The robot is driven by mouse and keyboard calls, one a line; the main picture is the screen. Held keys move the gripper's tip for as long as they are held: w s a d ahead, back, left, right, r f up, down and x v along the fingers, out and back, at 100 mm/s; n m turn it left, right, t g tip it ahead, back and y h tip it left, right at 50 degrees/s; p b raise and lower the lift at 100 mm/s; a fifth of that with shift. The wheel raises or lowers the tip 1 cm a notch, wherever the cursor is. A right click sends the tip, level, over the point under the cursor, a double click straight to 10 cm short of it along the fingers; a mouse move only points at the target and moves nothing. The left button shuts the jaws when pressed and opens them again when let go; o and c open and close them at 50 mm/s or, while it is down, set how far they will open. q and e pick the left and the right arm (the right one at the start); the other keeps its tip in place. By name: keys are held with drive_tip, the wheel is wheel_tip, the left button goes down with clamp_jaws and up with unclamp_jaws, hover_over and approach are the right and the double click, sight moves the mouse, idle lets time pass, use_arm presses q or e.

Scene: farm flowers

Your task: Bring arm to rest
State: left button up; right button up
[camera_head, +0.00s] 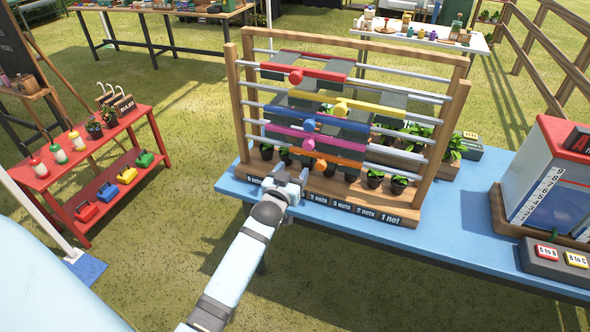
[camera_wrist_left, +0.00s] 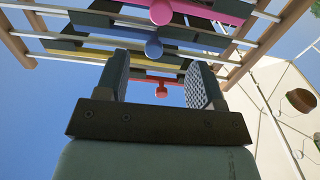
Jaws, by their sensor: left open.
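My left gripper (camera_head: 287,182) is at the front edge of the blue table, close to the lower left of a wooden frame (camera_head: 442,150) with metal rails. In the left wrist view its two fingers (camera_wrist_left: 160,85) are apart with nothing between them. Coloured sliders with round knobs sit on the rails: red (camera_head: 325,71), yellow (camera_head: 370,111), blue (camera_head: 345,126), pink (camera_head: 285,132) and orange (camera_head: 340,161). The left wrist view looks up at the sliders, with the pink one (camera_wrist_left: 215,8) near the top. My right gripper is in neither view.
The blue table (camera_head: 460,220) holds a cabinet (camera_head: 560,180) and a button box (camera_head: 560,262) at the right. Small potted plants (camera_head: 399,183) stand inside the frame.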

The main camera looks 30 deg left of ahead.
use_arm(q)
drive_tip(key=shift+s, duration=0.1)
drive_tip(key=s+d+f+m+g+h, duration=0.1)
drive_tip(key=s+d+f, duration=0.3)
drive_tip(key=s, duration=0.5)
drive_tip(key=s+d+f+m+g+h+p, duration=0.1)
drive_tip(key=s+d+f, duration=0.4)
drive_tip(key=s, duration=0.5)
drive_tip(key=s+d+f+m+g+h+p, duration=0.1)
drive_tip(key=s+d+f+m+g+h, duration=0.2)
drive_tip(key=s+d, duration=0.5)
wheel_tip(320, 180, down, 2)
drive_tip(key=shift+s+d+f+g+h, duration=0.1)
drive_tip(key=shift+s+d+g+h, duration=0.15)
drive_tip(key=shift+s+g+h, duration=0.65)
drive_tip(key=shift+w, duration=0.25)
